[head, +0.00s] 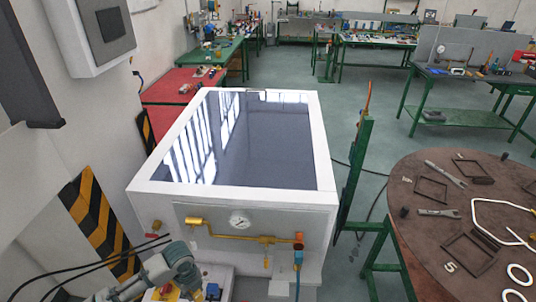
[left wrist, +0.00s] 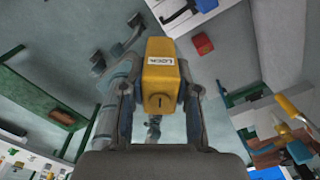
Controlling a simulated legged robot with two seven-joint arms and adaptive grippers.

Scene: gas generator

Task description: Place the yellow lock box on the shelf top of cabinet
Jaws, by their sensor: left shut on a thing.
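The yellow lock box (left wrist: 159,72), with a white "LOCK" label and a keyhole on its near face, is between the two fingers of my left gripper (left wrist: 160,90) in the left wrist view. The fingers are shut on its sides. In the head view my left gripper (head: 172,270) is low at the left, in front of a white cabinet. I cannot clearly make out the lock box there. The cabinet has a white rim (head: 327,196) around a dark, glossy, bare top. My right gripper is not in view.
A pressure gauge (head: 239,221) and brass pipe (head: 225,235) are on the cabinet's front. A green stand (head: 353,185) is at its right. A round brown table (head: 415,250) with tools and frames is farther right. A wall box (head: 103,28) is at upper left.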

